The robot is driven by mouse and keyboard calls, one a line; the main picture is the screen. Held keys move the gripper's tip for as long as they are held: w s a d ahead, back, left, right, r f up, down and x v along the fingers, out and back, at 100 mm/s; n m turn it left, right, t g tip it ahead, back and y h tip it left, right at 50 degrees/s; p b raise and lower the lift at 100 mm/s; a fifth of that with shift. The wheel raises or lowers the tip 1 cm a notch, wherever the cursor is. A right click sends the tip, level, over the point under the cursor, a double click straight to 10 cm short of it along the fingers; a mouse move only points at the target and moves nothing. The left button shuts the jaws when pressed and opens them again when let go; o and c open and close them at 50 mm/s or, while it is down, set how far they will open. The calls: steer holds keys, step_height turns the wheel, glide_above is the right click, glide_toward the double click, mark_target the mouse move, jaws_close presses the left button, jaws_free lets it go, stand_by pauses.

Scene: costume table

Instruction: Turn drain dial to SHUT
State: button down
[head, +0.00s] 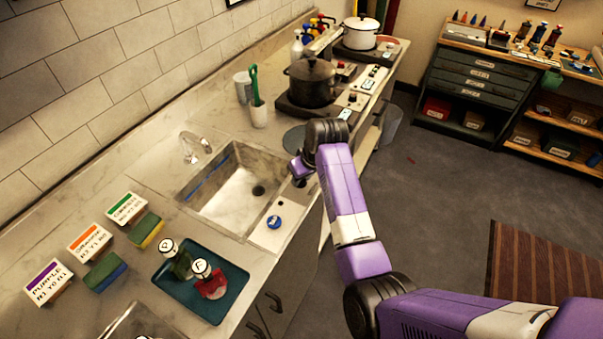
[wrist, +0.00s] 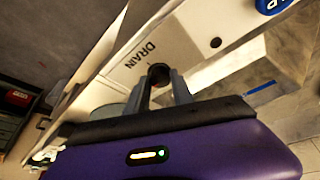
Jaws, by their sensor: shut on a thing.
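The drain dial (wrist: 158,74) is a small dark knob on a pale panel (wrist: 190,50) in the wrist view. The word DRAIN is printed beside it. My gripper (wrist: 163,88) has its two grey fingers on either side of the knob and is shut on it. The knob's pointer and any SHUT mark are hidden or too small to read. In the head view my gripper (head: 300,170) is at the right edge of the sink (head: 232,190), and my arm largely hides the dial.
A blue round knob (head: 274,221) sits on the same panel, nearer the front.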

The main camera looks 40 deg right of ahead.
steer(key=shift+d+r+n, duration=0.1)
steer(key=shift+n, duration=0.4)
steer(key=shift+w, duration=0.1)
steer(key=c, duration=1.1)
jaws_free()
steer(key=b+v, duration=0.1)
steer(key=v, duration=0.6)
steer(key=shift+s+d+r, duration=0.1)
steer(key=shift+s+r, duration=0.15)
steer(key=shift+r, duration=0.05)
